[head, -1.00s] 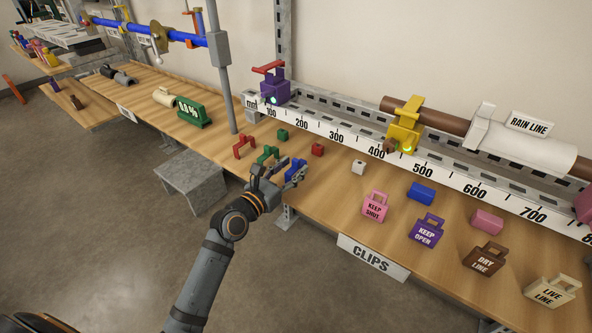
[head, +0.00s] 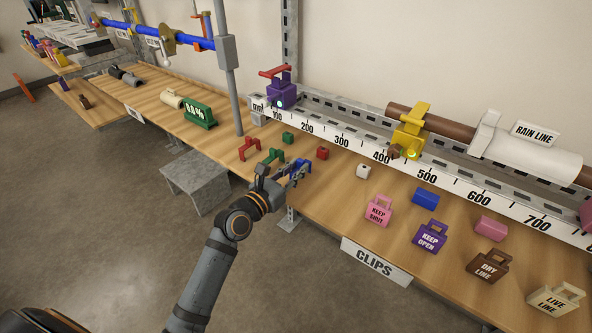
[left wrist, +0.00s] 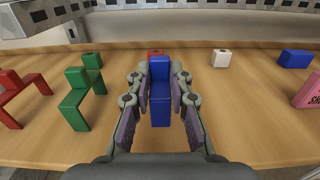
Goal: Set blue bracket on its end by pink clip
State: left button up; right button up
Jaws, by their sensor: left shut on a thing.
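The blue bracket (head: 300,167) is at the front of the bench, between the fingers of my left gripper (head: 290,175). In the left wrist view the bracket (left wrist: 160,92) is between the two finger pads, and the gripper (left wrist: 160,108) is shut on it. I cannot tell whether the bracket touches the bench. A pink tag-shaped piece marked KEEP SHUT (head: 379,211) stands to the right, apart from the gripper. A plain pink block (head: 490,228) lies farther right. My right gripper is not in view.
A green bracket (head: 270,157) and a red bracket (head: 249,148) stand left of the gripper. A red block (head: 322,153), a white block (head: 363,171) and a blue block (head: 425,197) lie on the bench. The ruler rail (head: 340,141) runs behind.

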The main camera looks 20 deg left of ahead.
pick_arm(q)
jog(key=r+p, duration=0.1)
jog(key=r, duration=0.1)
jog(key=s+r+p, duration=0.1)
jog(key=r+p, duration=0.1)
jog(key=shift+s+d+r, duration=0.1)
jog(key=shift+r, duration=0.15)
jog(key=s+d+r+p, duration=0.1)
jog(key=s+r+p, duration=0.4)
jog(key=s, duration=0.7)
jog(key=shift+s+d+r+p, duration=0.35)
jog(key=shift+r+p, duration=0.05)
jog(key=shift+r, duration=0.85)
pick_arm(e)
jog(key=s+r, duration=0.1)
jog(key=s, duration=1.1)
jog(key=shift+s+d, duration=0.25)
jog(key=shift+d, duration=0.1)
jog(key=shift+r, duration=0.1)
